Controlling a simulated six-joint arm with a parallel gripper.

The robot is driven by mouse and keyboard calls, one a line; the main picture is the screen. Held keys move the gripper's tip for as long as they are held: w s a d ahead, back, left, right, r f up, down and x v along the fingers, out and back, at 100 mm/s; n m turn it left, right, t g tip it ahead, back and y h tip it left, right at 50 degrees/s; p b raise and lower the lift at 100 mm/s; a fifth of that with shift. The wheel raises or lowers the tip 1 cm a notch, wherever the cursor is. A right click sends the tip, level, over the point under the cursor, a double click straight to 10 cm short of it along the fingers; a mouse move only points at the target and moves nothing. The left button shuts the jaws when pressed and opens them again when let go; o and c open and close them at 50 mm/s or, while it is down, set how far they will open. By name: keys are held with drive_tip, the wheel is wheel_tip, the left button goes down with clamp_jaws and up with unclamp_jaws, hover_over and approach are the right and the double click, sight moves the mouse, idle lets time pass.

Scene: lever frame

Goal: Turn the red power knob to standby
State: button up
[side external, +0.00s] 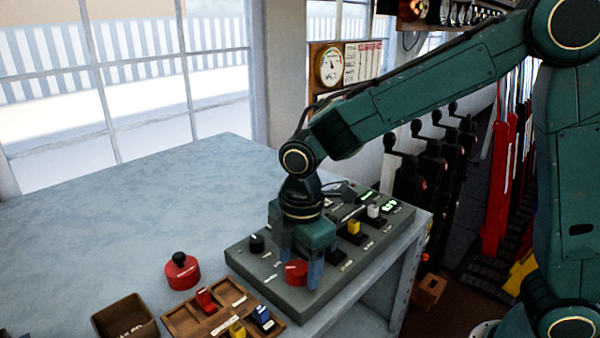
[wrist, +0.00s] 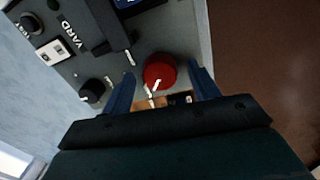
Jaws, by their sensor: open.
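The red power knob (side external: 296,272) sits at the near end of the grey control panel (side external: 262,286). In the wrist view the red knob (wrist: 159,71) lies between the two blue fingers, with a white pointer mark on its near edge. My gripper (side external: 299,268) points down over it, open, one finger on each side. In the wrist view my gripper (wrist: 162,92) shows gaps between the fingers and the knob. The panel lettering around the knob is too small to read.
A black knob (side external: 257,243) is beside the red one; yellow (side external: 354,228) and white (side external: 374,211) switches are farther along. A wooden tray (side external: 187,323) with coloured pieces, a red stamp-like object (side external: 182,272) and a brown box (side external: 125,317) stand left. The blue-grey tabletop (side external: 130,210) is clear behind.

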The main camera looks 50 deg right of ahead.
drive_tip(key=c, duration=1)
drive_tip(key=shift+o, duration=0.2)
